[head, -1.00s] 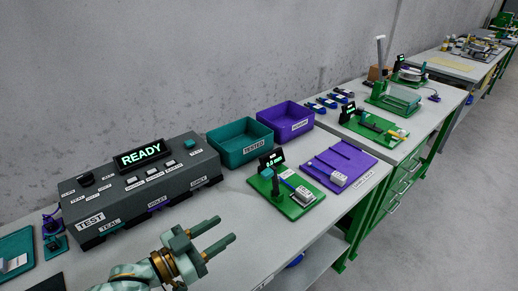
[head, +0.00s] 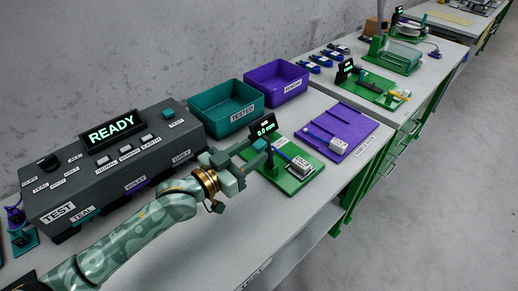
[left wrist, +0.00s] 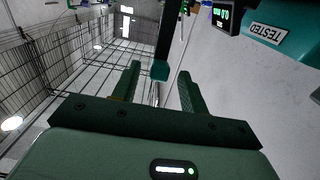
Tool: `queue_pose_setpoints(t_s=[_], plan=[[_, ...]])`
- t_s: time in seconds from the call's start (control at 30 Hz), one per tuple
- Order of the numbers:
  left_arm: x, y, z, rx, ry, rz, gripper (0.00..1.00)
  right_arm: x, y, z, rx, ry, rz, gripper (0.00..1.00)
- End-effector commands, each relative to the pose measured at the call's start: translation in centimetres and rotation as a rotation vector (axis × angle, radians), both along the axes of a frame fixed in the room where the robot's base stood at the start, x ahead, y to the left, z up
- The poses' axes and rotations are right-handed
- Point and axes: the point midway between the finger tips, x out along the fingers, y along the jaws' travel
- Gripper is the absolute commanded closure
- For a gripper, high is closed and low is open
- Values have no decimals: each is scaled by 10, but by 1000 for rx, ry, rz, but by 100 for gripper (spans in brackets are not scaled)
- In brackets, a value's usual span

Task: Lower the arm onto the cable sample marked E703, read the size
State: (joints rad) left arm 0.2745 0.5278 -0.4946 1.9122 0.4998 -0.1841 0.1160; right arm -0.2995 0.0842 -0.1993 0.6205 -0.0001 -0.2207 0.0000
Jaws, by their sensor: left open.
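The measuring gauge stands on a green board (head: 290,178), with a dark post and a display (head: 264,128) that reads 0.0 mm. A blue cable sample with a white tag (head: 301,165) lies on this board; the tag's print is too small to read surely. My left gripper (head: 258,156) is open at the gauge, with its fingers close to the gauge's arm. In the left wrist view, the gauge's dark arm with its teal tip (left wrist: 160,70) shows between the open fingers (left wrist: 158,85), with no clear contact. My right gripper is out of view.
A purple board (head: 350,120) with another white-tagged piece lies to the right. A teal bin (head: 222,124) marked TESTED and a purple bin (head: 290,91) stand behind. A grey tester (head: 60,185) reading READY stands at left. The bench front is clear.

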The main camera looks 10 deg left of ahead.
Motion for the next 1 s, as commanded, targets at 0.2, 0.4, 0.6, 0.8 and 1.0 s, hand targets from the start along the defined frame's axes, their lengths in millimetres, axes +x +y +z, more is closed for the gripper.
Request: queue_pose_setpoints(t_s=[0.2,0.4,0.6,0.8,1.0], plan=[[23,-15,-1,0,0,0,56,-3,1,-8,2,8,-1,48],[26,-17,0,0,0,0,56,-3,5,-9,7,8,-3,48],[26,-17,1,0,0,0,73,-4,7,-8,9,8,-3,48],[26,-17,0,0,0,0,100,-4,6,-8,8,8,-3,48],[27,-18,5,12,14,0,100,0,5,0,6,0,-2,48]])
